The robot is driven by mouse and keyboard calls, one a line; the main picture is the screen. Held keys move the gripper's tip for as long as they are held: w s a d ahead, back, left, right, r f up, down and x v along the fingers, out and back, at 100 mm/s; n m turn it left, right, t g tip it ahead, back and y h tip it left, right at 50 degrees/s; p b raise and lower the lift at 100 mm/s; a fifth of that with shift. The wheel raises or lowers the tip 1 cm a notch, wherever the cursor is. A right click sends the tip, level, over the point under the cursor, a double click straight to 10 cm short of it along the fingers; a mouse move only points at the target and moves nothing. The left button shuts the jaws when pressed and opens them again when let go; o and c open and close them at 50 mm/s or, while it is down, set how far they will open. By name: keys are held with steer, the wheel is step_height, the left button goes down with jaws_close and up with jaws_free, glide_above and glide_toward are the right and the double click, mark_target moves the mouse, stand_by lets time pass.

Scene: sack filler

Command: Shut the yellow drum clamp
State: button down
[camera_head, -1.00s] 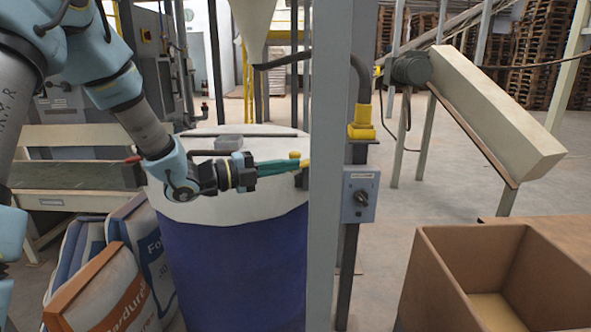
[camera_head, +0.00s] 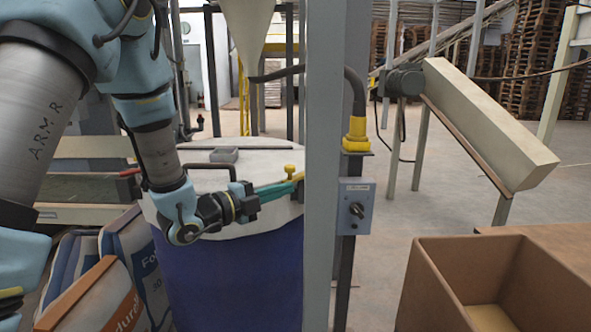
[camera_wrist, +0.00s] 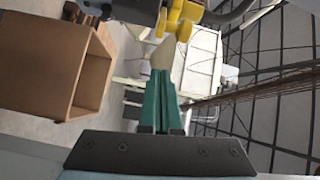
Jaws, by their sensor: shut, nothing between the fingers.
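The drum (camera_head: 228,270) is blue with a pale lid (camera_head: 265,160) and stands left of a grey post. The yellow clamp (camera_head: 289,171) shows as a small yellow knob and bits of yellow and black at the lid's right edge. The post hides part of it, and I cannot tell how far it is open. My gripper (camera_head: 295,186) is shut and empty, its green fingers pointing right, just below the knob. Whether they touch the clamp is unclear. In the wrist view, yellow parts (camera_wrist: 183,18), probably the clamp, lie beyond the fingertips (camera_wrist: 160,74).
The grey post (camera_head: 324,150) stands just right of my fingertips. A control box (camera_head: 356,206) and a yellow cable fitting (camera_head: 356,135) sit beside it. A brown carton (camera_head: 440,285) is at lower right. Filled sacks (camera_head: 95,290) lean left of the drum. A handle (camera_head: 208,168) rises from the lid.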

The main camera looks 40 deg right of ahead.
steer(key=w+d+r+n+t+y+p, duration=0.2)
steer(key=d+n+t+p, duration=0.2)
steer(key=t, duration=0.5)
steer(key=d+p, duration=0.1)
steer(key=d, duration=0.1)
steer(key=shift+d, duration=0.3)
